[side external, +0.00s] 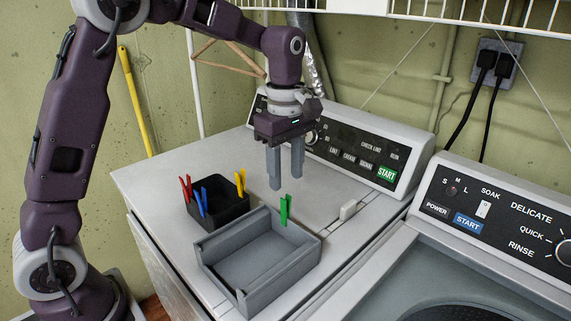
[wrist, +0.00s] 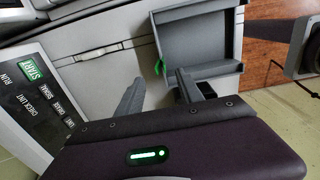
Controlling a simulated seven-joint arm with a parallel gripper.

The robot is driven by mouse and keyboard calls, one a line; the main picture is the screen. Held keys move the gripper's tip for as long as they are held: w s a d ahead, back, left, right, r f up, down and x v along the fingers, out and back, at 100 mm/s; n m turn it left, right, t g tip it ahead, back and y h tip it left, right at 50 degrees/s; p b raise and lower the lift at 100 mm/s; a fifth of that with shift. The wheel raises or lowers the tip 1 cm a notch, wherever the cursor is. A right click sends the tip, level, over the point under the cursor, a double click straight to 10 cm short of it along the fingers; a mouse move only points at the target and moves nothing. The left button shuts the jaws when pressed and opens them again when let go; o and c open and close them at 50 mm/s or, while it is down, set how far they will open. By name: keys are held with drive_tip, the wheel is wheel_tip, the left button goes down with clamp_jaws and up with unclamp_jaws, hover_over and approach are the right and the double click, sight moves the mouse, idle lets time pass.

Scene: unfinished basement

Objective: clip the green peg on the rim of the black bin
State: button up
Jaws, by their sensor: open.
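The green peg (side external: 285,208) stands upright on the far right rim of the grey tray (side external: 215,275). The black bin (side external: 222,212) sits behind and left of the tray, with red, blue and yellow pegs on its rim. My gripper (side external: 286,183) is open and empty, pointing down above and behind the green peg, apart from it. In the wrist view, the green peg (wrist: 159,68) shows between the open fingertips of my gripper (wrist: 161,76), at the edge of the tray (wrist: 196,16). I cannot clearly make out the bin there, behind my gripper.
The tray and bin stand on a white machine top (side external: 150,180), which has a control panel (side external: 350,145) at its back. A second machine (side external: 480,240) stands at right. A wire shelf (side external: 480,12) hangs above.

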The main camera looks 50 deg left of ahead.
sight(286, 201)
drive_tip(key=shift+f, duration=3.75)
clamp_jaws()
drive_tip(key=shift+s+r, duration=0.1)
drive_tip(key=shift+r, duration=0.05)
drive_tip(key=shift+r, duration=2.55)
